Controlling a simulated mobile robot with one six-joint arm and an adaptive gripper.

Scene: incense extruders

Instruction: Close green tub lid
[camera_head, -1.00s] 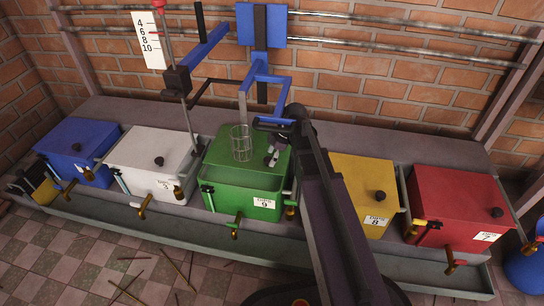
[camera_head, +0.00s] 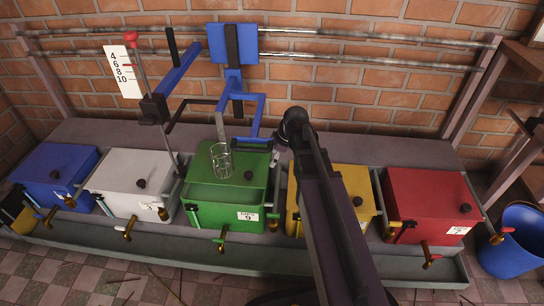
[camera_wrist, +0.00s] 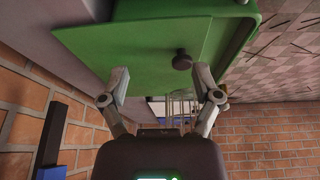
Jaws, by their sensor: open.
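The green tub (camera_head: 224,211) stands in the middle of the row, with its green lid (camera_head: 208,181) and dark knob (camera_head: 248,175) on top. In the wrist view, the lid (camera_wrist: 130,50) fills the upper part, and a strip of darker green tub shows beyond its edge. I cannot tell exactly how the lid sits on the rim. The knob (camera_wrist: 182,60) shows near that edge, close to one fingertip. My gripper (camera_wrist: 160,92) is open and empty, with the fingers apart near the lid.
White (camera_head: 133,183) and blue (camera_head: 56,175) tubs stand left, yellow (camera_head: 351,185) and red (camera_head: 430,195) right. A blue bucket (camera_head: 512,245) is on the floor.

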